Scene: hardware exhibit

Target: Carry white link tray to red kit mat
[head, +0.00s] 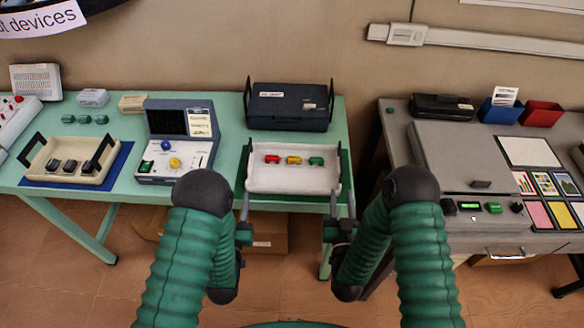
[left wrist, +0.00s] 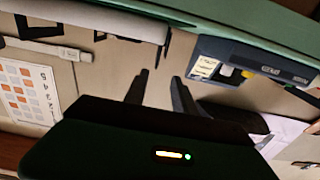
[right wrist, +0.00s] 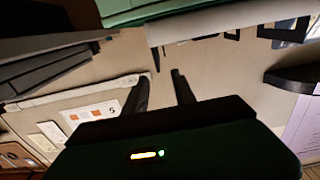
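The white link tray (head: 290,182) stands on the green table, holding a red, a yellow and a green link. It has an upright dark handle at each end. My left gripper (head: 244,205) is open and empty, just in front of the tray's left end. My right gripper (head: 341,207) is open and empty, just in front of its right end. The fingers are apart in the left wrist view (left wrist: 158,88) and in the right wrist view (right wrist: 165,85). Neither gripper visibly holds a handle. I see no red mat in these views.
A dark case (head: 290,106) stands behind the tray. A console with knobs (head: 178,150) is left of it, then a beige tray (head: 72,165) on a blue mat (head: 120,168). Right, across a gap, a grey bench (head: 395,125) carries a red bin (head: 542,115) and a blue bin (head: 499,112).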

